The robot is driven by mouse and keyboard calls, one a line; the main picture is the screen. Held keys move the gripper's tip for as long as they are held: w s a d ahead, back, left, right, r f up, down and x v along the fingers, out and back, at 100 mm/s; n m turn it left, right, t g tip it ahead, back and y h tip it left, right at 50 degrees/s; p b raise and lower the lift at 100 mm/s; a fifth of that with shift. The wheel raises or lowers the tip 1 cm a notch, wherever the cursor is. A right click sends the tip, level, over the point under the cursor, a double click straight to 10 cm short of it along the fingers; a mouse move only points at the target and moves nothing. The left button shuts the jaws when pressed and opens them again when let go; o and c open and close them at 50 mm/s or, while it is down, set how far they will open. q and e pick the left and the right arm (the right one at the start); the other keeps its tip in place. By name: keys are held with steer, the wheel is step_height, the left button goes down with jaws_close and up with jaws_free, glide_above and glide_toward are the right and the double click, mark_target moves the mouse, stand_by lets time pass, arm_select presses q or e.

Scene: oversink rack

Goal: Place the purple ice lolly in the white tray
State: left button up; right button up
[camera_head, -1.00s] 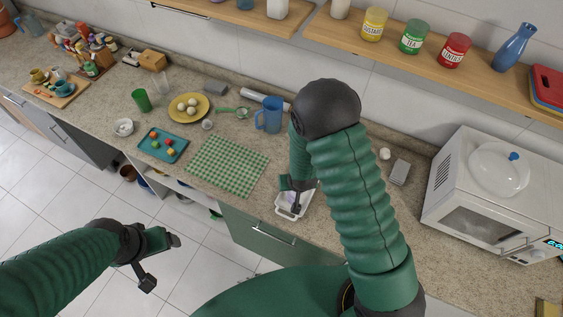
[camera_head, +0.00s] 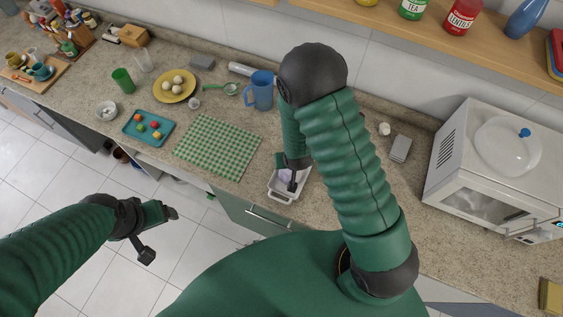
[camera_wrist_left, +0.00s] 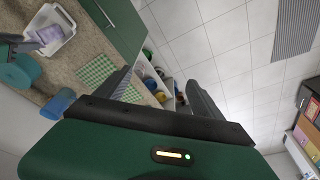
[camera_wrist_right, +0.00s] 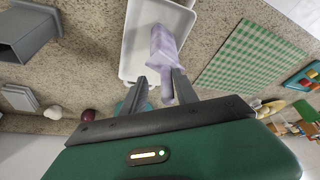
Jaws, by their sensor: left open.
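The pale purple ice lolly (camera_wrist_right: 163,48) is over the inside of the white tray (camera_wrist_right: 135,37) in the right wrist view. My left gripper (camera_head: 158,229) is open and empty, over the tiled floor in front of the counter.
A green checked cloth (camera_head: 218,147) lies left of the tray, with a teal tray of small pieces (camera_head: 149,128) beyond it. A blue jug (camera_head: 260,91) stands behind. The microwave (camera_head: 492,165) is at right. Bare counter lies between tray and microwave.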

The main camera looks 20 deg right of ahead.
steer(key=r, duration=0.1)
steer(key=a+r, duration=0.1)
steer(key=s+r, duration=0.1)
steer(key=shift+s+a+r, duration=0.1)
steer(key=shift+a+r, duration=0.15)
steer(key=shift+a, duration=0.15)
steer(key=s+r+n+g+y, duration=0.1)
steer(key=s+r, duration=0.2)
steer(key=r, duration=0.4)
steer(key=s+r+n, duration=0.2)
steer(key=s+r, duration=0.2)
steer(key=r, duration=0.4)
steer(key=b, duration=1.7)
glide_toward(287, 171)
steer(key=shift+s+f, duration=2.05)
steer(key=shift+s, duration=0.6)
arm_select(q)
steer(key=s+x, duration=0.1)
steer(key=x, duration=0.7)
steer(key=s+x, duration=0.2)
steer(key=x, duration=0.6)
steer(key=shift+s+f, duration=0.4)
steer(key=shift+s, duration=0.15)
arm_select(e)
steer(key=shift+d+f+g, duration=0.1)
steer(key=shift+d+g, duration=0.2)
steer(key=shift+d, duration=0.15)
